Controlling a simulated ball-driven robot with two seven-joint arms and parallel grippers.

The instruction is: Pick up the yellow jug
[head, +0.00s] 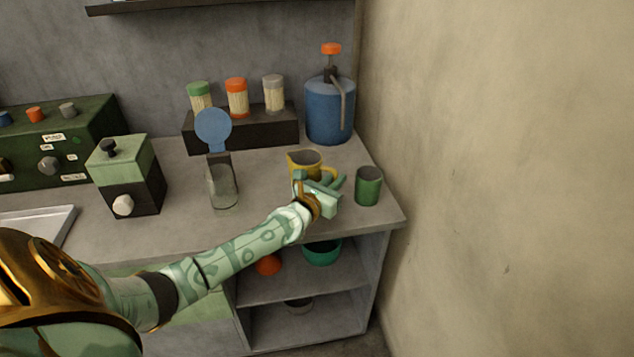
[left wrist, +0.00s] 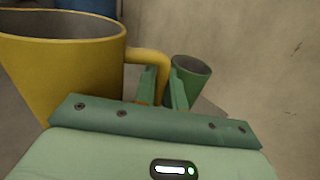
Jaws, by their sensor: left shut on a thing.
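The yellow jug (head: 303,160) stands at the right part of the counter in the head view, its lower part hidden by my left gripper (head: 335,184). In the left wrist view the jug (left wrist: 60,75) fills the left side, with its handle pointing right. My left gripper (left wrist: 163,88) is shut on the jug's handle (left wrist: 151,58), one finger on each side of it. I cannot tell whether the jug's base touches the counter. My right gripper is not in view.
A green cup (head: 368,188) stands close to the right of my gripper. A clear glass container with a blue lid (head: 213,127) is to the left. A blue pump canister (head: 330,110) and a dark rack (head: 242,129) of jars are behind. The wall (head: 500,180) bounds the right.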

